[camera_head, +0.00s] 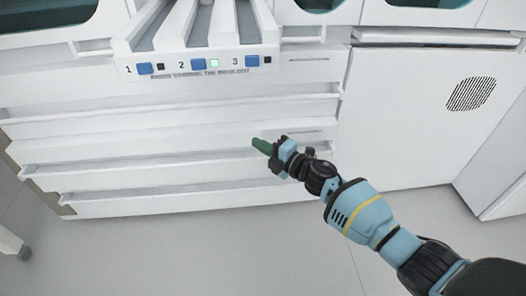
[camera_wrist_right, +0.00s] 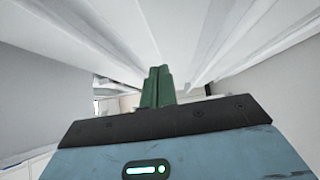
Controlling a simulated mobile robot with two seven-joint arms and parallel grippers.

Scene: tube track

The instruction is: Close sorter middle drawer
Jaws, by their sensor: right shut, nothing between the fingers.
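The sorter is a white cabinet with several long horizontal drawer fronts. Its middle drawer (camera_head: 140,165) shows in the head view as a wide white front with a raised lip, between an upper lip and a lower one. I cannot tell how far it stands out. My right gripper (camera_head: 260,146) is shut and empty, its green fingertips in front of the drawer fronts, right of their middle. I cannot tell whether they touch. In the right wrist view the green fingers (camera_wrist_right: 157,86) are together, with long white ledges beyond. My left gripper is not in view.
A slotted white rack (camera_head: 130,58) with blue buttons numbered 1, 2 and 3 juts out above the drawers; a green light shows beside 2. A white panel with a round dark grille (camera_head: 470,94) stands at the right. The grey floor (camera_head: 190,255) in front is clear.

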